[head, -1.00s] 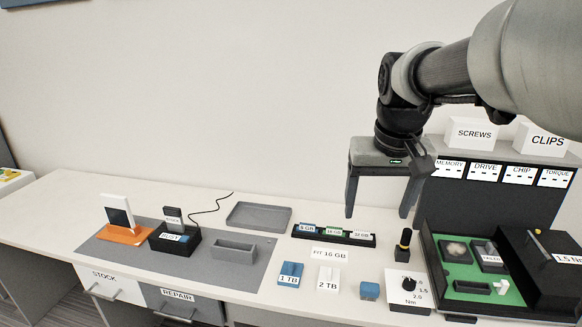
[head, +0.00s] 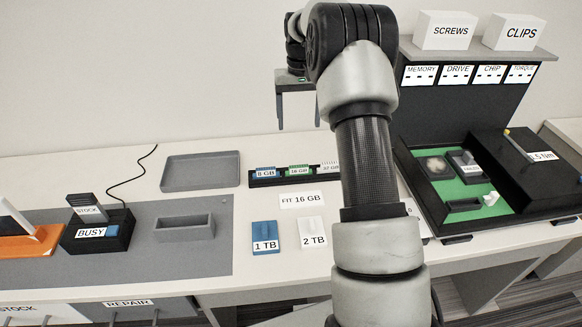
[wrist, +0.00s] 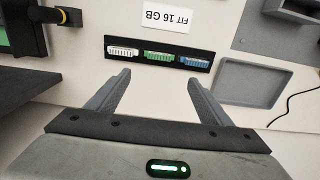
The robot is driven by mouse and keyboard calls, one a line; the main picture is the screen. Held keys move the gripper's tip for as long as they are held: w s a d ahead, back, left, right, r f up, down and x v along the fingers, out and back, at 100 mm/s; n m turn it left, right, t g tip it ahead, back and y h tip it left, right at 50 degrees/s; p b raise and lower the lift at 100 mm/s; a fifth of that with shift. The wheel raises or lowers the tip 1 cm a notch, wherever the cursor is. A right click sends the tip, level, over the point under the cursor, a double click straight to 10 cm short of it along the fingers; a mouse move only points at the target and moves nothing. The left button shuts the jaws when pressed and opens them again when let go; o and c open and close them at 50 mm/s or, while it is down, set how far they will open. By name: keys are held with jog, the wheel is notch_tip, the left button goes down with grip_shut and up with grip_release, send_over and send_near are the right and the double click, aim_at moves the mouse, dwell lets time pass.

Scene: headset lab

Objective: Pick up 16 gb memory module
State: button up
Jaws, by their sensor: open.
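The green 16 GB memory module (head: 299,171) stands in the middle of a black rack (head: 262,181), between the blue 8 GB module (head: 265,172) and a white module (head: 330,167) labelled 32 GB or similar. My arm partly hides the rack's right end in the head view. The wrist view also shows the green module (wrist: 159,57), centred ahead of the fingers. My gripper (head: 298,128) is open and empty, above and behind the rack. In the wrist view its two fingers (wrist: 158,82) are spread wide, apart from the modules.
A "FIT 16 GB" card (head: 296,200) lies in front of the rack. The 1 TB (head: 264,236) and 2 TB (head: 312,232) blocks stand nearer. An empty grey tray (head: 200,171) is left of the rack. A black case with green lining (head: 470,190) stands right.

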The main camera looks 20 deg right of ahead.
send_over(299, 166)
notch_tip(299, 166, down, 11)
jog(key=shift+s+f, duration=0.1)
jog(key=shift+s, duration=0.05)
jog(key=shift+f, duration=2.95)
jog(key=c, duration=1.1)
